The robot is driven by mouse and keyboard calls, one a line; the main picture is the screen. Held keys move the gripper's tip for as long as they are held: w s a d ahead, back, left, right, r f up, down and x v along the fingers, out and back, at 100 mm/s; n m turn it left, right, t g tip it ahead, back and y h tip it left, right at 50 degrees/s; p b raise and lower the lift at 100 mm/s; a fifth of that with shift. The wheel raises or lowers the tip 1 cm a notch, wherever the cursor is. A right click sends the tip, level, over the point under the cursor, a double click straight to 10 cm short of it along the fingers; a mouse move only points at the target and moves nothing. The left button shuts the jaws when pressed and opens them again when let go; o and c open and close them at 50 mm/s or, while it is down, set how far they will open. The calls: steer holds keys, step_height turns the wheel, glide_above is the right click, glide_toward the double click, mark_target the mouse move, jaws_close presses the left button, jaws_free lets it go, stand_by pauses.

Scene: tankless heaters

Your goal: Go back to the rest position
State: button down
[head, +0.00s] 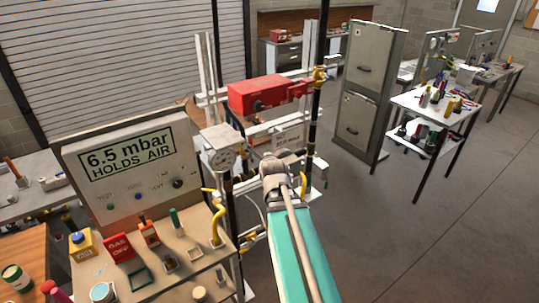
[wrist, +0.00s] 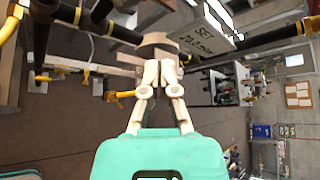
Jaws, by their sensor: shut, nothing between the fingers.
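My gripper (wrist: 161,72) is shut with nothing between its fingers, seen at the middle of the wrist view. Its fingertips show close to a beige fitting or bracket; I cannot tell whether they touch it. In the head view my teal arm reaches forward from the bottom middle to the pipe stand, and the fingers are hidden behind the wrist. The red box (head: 268,93) on the stand is beyond my arm.
A panel reading "6.5 mbar HOLDS AIR" (head: 127,156) stands at left above a bench (head: 190,262) with tools. Black pipes with yellow valves (head: 319,74) rise beside my arm. A grey cabinet (head: 368,85) and a tool table (head: 436,108) stand right.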

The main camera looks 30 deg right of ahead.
steer(key=shift+s+a, duration=0.1)
steer(key=shift+s, duration=0.2)
stand_by(0.4)
steer(key=s+a+f+n+g+y+b, duration=0.4)
steer(key=a+f+n+g, duration=0.2)
steer(key=a+f+n, duration=0.75)
steer(key=s+a+f+n+g+b, duration=0.2)
steer(key=s+a+n, duration=0.3)
steer(key=n, duration=0.3)
steer(key=s+a+f+n+g+y+b, duration=0.1)
steer(key=s+a+f+n+g+b, duration=0.1)
steer(key=s+a+f+n+g, duration=0.2)
steer(key=s+a+n, duration=0.1)
steer(key=a+n, duration=0.2)
steer(key=n, duration=0.2)
steer(key=shift+a, duration=0.4)
